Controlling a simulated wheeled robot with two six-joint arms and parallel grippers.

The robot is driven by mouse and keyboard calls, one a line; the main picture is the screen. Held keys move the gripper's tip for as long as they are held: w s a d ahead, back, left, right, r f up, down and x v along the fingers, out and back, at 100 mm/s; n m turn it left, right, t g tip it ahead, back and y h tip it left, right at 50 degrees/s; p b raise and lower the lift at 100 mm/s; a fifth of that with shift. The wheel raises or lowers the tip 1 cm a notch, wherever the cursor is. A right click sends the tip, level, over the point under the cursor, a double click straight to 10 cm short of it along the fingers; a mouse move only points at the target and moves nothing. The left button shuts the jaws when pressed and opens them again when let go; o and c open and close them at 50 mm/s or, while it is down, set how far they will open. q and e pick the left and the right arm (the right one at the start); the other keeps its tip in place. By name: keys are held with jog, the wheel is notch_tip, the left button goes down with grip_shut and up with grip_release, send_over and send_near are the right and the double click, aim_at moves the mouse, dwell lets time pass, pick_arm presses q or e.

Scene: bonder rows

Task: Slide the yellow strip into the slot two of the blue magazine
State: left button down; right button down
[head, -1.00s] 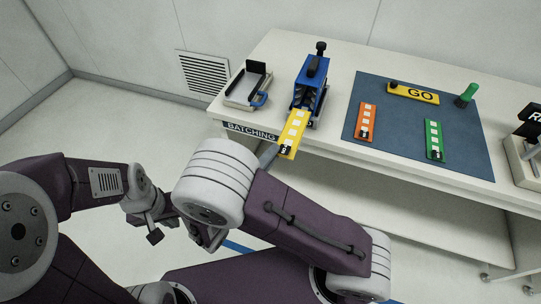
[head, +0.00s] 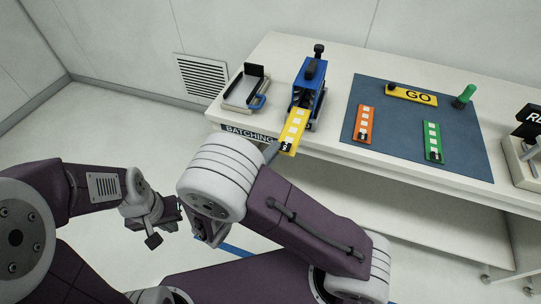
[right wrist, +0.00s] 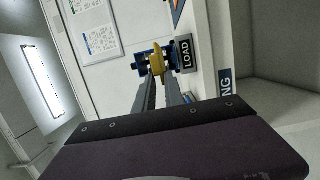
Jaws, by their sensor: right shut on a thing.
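The right wrist view shows the strip end-on (right wrist: 157,60) before the magazine (right wrist: 141,65). My left gripper (head: 153,232) hangs low at left, away from the table; its jaw opening is unclear.
A grey tray (head: 237,104) with a blue handle stands left of the magazine. On the blue mat (head: 390,123) lie an orange strip (head: 364,124), a green strip (head: 433,142), a yellow GO plate (head: 412,94) and a green peg (head: 464,96). A LOAD sign (right wrist: 186,54) is close beside the gripper.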

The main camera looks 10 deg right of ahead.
aim_at(286, 124)
jog(key=shift+w+d, duration=0.35)
jog(key=shift+w, duration=0.2)
dwell(0.5)
jog(key=shift+w+a+b+x, duration=0.2)
jog(key=shift+w+x, duration=0.05)
jog(key=shift+x, duration=1.1)
jog(key=shift+w+a+b+x, duration=0.15)
jog(key=shift+w+a+x, duration=0.05)
jog(key=shift+x, duration=1.15)
jog(key=shift+w+a+b+x, duration=0.2)
jog(key=shift+w+a+x, duration=0.05)
jog(key=shift+x, duration=1.1)
jog(key=shift+d, duration=0.1)
jog(key=shift+w+d, duration=0.3)
jog(key=shift+w, duration=0.2)
jog(key=shift+w+d, duration=0.3)
jog(key=shift+w, duration=0.15)
